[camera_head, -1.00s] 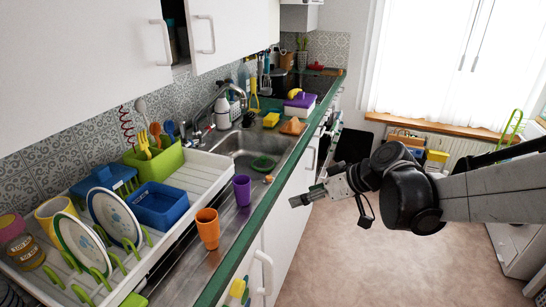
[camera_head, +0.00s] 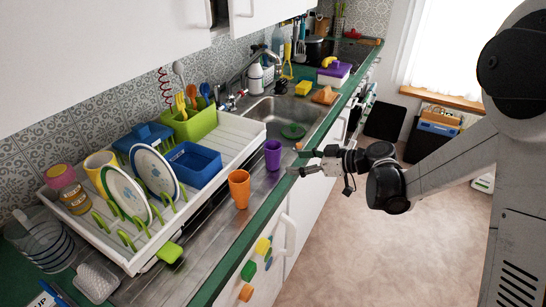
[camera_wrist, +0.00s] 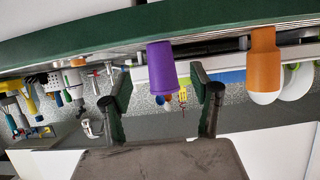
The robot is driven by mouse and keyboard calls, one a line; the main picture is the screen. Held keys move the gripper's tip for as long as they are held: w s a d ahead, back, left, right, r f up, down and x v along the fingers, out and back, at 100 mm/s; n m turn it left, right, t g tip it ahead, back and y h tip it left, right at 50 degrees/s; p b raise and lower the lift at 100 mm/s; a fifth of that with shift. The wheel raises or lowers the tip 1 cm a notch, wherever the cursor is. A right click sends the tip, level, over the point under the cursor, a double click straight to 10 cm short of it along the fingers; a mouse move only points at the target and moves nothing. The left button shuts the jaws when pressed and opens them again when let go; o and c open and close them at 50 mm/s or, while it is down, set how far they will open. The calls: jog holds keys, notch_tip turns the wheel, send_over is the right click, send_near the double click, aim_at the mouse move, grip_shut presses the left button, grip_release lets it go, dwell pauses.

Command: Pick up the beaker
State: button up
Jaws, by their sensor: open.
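Two beakers stand upright on the steel drainer beside the sink: a purple one (camera_head: 272,154) and an orange one (camera_head: 239,188), nearer to the camera. Which one the task means cannot be told. My gripper (camera_head: 299,163) is open and empty, just right of the purple beaker, over the counter's front edge. In the wrist view, which is upside down, the purple beaker (camera_wrist: 163,68) appears between the fingers of my gripper (camera_wrist: 161,88), ahead of them. The orange beaker (camera_wrist: 264,65) shows to the right there, outside the fingers.
A white dish rack (camera_head: 233,152) with plates and tubs stands behind the beakers. The sink (camera_head: 285,111) lies beyond them. The green counter edge (camera_head: 249,237) runs along the front, with a cabinet handle (camera_head: 289,236) below. The floor to the right is open.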

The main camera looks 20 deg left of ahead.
aim_at(273, 161)
jog(key=x, duration=0.9)
jog(key=shift+w+a, duration=0.1)
jog(key=shift+a, duration=0.2)
jog(key=c, duration=1.4)
jog(key=shift+r, duration=0.1)
notch_tip(273, 161, up, 10)
jog(key=shift+p, duration=0.35)
